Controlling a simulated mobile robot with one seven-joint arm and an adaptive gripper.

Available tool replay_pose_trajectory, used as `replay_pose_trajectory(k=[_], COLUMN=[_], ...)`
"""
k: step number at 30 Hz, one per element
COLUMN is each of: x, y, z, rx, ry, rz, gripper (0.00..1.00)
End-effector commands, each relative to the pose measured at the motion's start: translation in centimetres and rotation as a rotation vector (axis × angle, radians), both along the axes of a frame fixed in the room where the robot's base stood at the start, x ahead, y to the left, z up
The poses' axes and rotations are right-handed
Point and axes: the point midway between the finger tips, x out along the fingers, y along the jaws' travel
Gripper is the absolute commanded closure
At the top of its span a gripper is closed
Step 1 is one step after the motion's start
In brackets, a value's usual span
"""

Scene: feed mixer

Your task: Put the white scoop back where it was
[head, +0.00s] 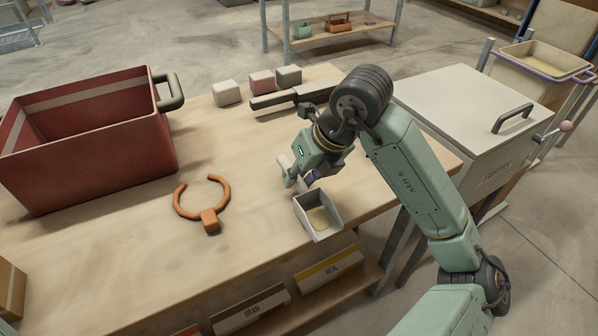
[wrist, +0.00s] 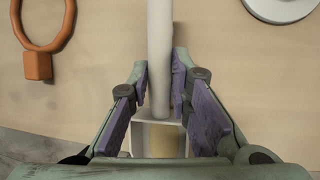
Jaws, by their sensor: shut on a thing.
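The white scoop (head: 318,216) is near the front edge of the wooden table, its open box end toward the edge, with something tan showing inside. In the wrist view its long white handle (wrist: 159,55) runs up between the purple finger pads, and part of its box (wrist: 143,139) shows below. My gripper (head: 300,179) is shut on the scoop's handle; the fingers also show in the wrist view (wrist: 161,92). I cannot tell whether the scoop touches the table or is slightly above it.
An orange open ring (head: 208,217) lies left of the scoop. A red bin (head: 95,150) stands at the left. Several small blocks (head: 227,93) sit at the back. A pale lidded box (head: 470,105) is at right. A round white thing (wrist: 282,8) shows in the wrist view.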

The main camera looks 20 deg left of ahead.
Motion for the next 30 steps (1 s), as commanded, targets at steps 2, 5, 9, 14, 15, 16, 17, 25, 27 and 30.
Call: replay_pose_trajectory(k=[2,5,9,14,15,16,17,25,27,30], x=[-0.01,-0.01,0.00,0.01,0.00,0.01,0.01,-0.01,-0.01,-0.01], y=[-0.01,-0.02,-0.03,-0.04,-0.03,-0.03,-0.03,-0.03,-0.03,-0.03], z=[-0.15,-0.16,-0.29,-0.69,-0.50,-0.49,-0.49,-0.49,-0.49,-0.49], rx=[0.001,0.000,0.000,0.000,0.000,0.000,0.000,0.000,0.000,0.000], ry=[-0.001,-0.002,-0.002,-0.002,-0.002,-0.002,-0.002,-0.002,-0.002,-0.002], rz=[0.001,0.000,0.000,0.000,0.000,0.000,0.000,0.000,0.000,0.000], gripper=[1.00,1.00,1.00,1.00,0.79,0.77,0.75,0.61,0.61,0.61])
